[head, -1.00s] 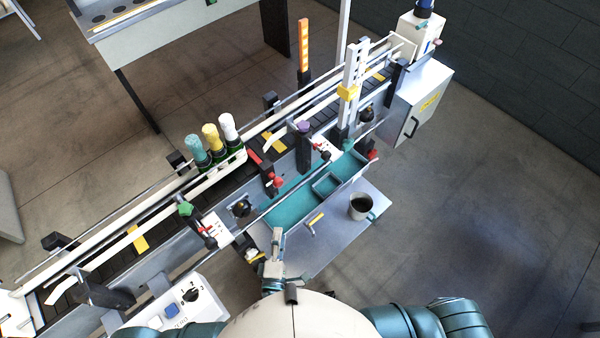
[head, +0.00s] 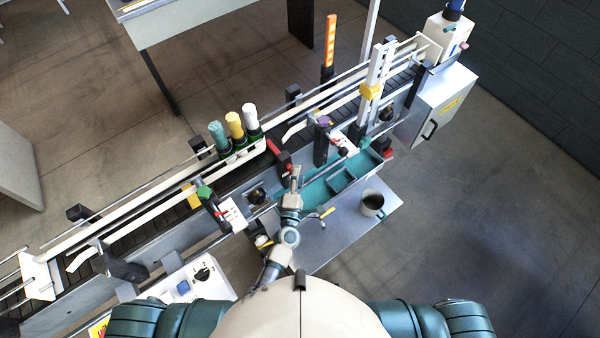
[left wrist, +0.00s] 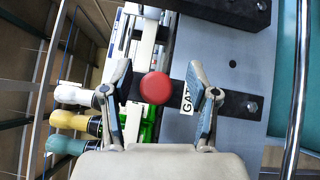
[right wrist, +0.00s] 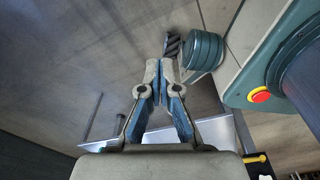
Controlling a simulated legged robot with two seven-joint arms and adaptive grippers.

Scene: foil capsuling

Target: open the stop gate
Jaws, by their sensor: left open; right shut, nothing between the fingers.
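The stop gate's red knob (left wrist: 155,88) sits between the two spread fingers of my left gripper (left wrist: 160,92) in the left wrist view, not visibly touched by either. A black bar and a partly covered GATE label (left wrist: 187,98) are beside it. In the head view the red gate part (head: 275,146) is at the conveyor's near side, just beyond my left gripper (head: 296,172). Bottles with teal (head: 218,136), yellow (head: 235,125) and white (head: 250,118) tops stand on the conveyor left of the gate. My right gripper (right wrist: 160,75) is shut and empty in the right wrist view.
A teal tray (head: 318,192) and a dark-filled mug (head: 373,204) are on the shelf right of my left arm. A purple-topped post (head: 322,140) and a green knob (head: 204,192) stand along the conveyor's near side. A metal rail (left wrist: 298,90) runs near the left gripper.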

